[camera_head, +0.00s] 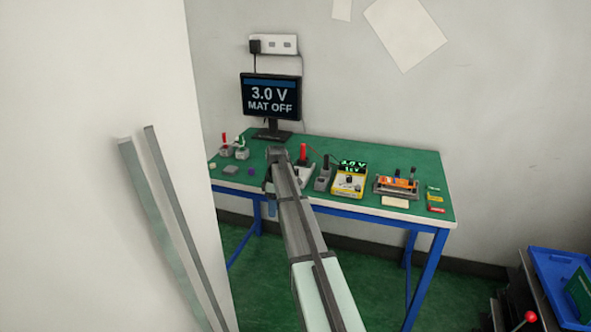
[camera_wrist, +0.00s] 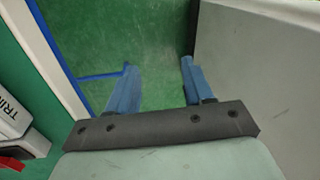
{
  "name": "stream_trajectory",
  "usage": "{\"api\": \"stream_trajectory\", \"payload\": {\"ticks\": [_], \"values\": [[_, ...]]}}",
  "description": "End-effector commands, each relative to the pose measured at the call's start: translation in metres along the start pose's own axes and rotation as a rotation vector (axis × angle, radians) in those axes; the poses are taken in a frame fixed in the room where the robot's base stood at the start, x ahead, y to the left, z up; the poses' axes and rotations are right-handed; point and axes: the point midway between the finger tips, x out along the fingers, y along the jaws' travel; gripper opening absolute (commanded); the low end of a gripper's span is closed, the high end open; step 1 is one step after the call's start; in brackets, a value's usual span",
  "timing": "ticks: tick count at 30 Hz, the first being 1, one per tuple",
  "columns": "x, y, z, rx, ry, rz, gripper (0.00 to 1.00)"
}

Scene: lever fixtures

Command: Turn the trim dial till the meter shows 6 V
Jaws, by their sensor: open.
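A monitor (camera_head: 270,97) at the back of the green bench reads "3.0 V" and "MAT OFF". A yellow unit (camera_head: 349,181) with a green lit display stands right of my arm; its digits are too small to read surely. In the wrist view, a pale housing lettered "TRIM" (camera_wrist: 12,115) is cut off at the left edge, with a red part (camera_wrist: 11,163) beside it.
The green bench (camera_head: 330,212) also holds small fixtures with red and green levers (camera_head: 242,148) at left, and an orange-topped rack (camera_head: 396,186) at right. A white wall panel (camera_head: 130,80) stands close on the left. A blue tray (camera_head: 560,275) is at lower right.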

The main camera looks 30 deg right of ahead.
Motion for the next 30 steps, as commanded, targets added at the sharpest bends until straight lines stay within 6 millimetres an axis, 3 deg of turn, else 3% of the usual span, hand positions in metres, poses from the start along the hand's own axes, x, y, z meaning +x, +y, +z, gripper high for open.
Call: {"api": "stream_trajectory", "payload": {"ticks": [1,6,9,13,16,20,30], "values": [[-0.032,0.033,-0.002,-0.015,0.001,0.024,0.51],[-0.125,0.102,0.013,-0.069,-0.012,0.092,0.51],[-0.170,0.130,0.022,-0.092,-0.024,0.123,0.51],[-0.210,0.152,0.033,-0.112,-0.035,0.150,0.51],[-0.224,0.159,0.037,-0.119,-0.041,0.159,0.51],[-0.223,0.161,0.040,-0.123,-0.043,0.162,0.51],[-0.171,0.168,0.041,-0.122,-0.043,0.160,0.51]]}}
